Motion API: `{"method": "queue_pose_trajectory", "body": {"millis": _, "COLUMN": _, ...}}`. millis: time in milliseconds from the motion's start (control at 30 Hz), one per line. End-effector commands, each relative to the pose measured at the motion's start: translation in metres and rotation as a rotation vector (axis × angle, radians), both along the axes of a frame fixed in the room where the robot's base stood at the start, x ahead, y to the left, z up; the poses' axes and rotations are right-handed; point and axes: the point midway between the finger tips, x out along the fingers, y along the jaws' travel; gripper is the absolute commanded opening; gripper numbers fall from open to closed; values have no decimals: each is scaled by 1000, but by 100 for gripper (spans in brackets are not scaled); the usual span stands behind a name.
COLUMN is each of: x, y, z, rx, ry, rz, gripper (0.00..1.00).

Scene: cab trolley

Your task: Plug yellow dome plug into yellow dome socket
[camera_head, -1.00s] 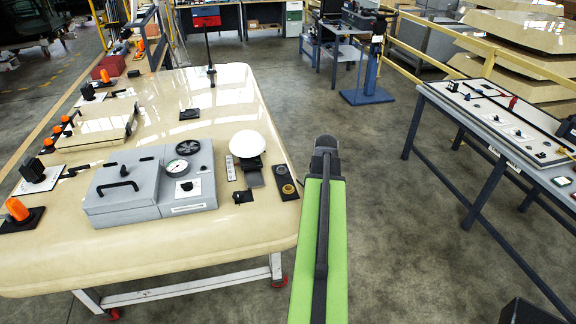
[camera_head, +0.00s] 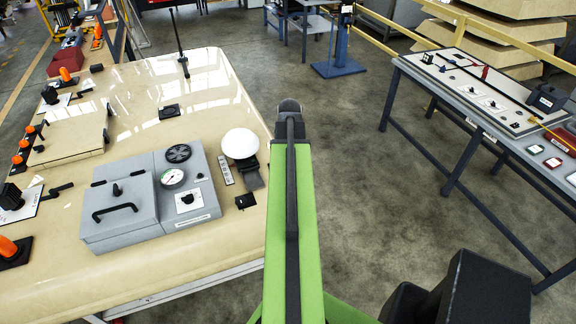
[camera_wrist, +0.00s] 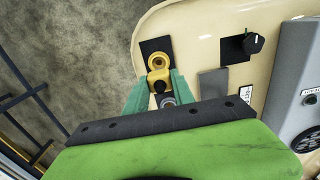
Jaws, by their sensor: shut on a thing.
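In the wrist view the green fingers of my gripper (camera_wrist: 160,87) are shut on the yellow dome plug (camera_wrist: 158,76), a small yellow and black piece between the fingertips. Just beyond it is the yellow dome socket (camera_wrist: 158,61), a yellow ring on a black plate (camera_wrist: 149,46) near the cab roof's edge. The plug overlaps the socket's near side in this view; I cannot tell whether they touch. In the head view my green arm covers the socket, and the gripper's fingers and the plug are hidden.
The cream cab roof (camera_head: 215,95) carries a grey box (camera_head: 118,205), a gauge panel (camera_head: 185,180) and a white dome (camera_head: 240,144) left of my arm. A black knob (camera_wrist: 254,43) sits right of the socket. A bench (camera_head: 480,105) stands at right, with open floor between.

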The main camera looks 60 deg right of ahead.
Motion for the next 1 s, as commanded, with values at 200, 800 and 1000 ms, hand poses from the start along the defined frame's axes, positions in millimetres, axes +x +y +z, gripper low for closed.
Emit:
{"method": "queue_pose_trajectory", "body": {"millis": 200, "x": -1, "y": 0, "z": -13, "rx": 0, "ry": 0, "rz": -1, "gripper": 0}}
{"method": "queue_pose_trajectory", "body": {"millis": 800, "x": -1, "y": -1, "z": -58, "rx": 0, "ry": 0, "rz": -2, "gripper": 0}}
{"method": "queue_pose_trajectory", "body": {"millis": 1000, "x": -1, "y": -1, "z": -57, "rx": 0, "ry": 0, "rz": -2, "gripper": 0}}
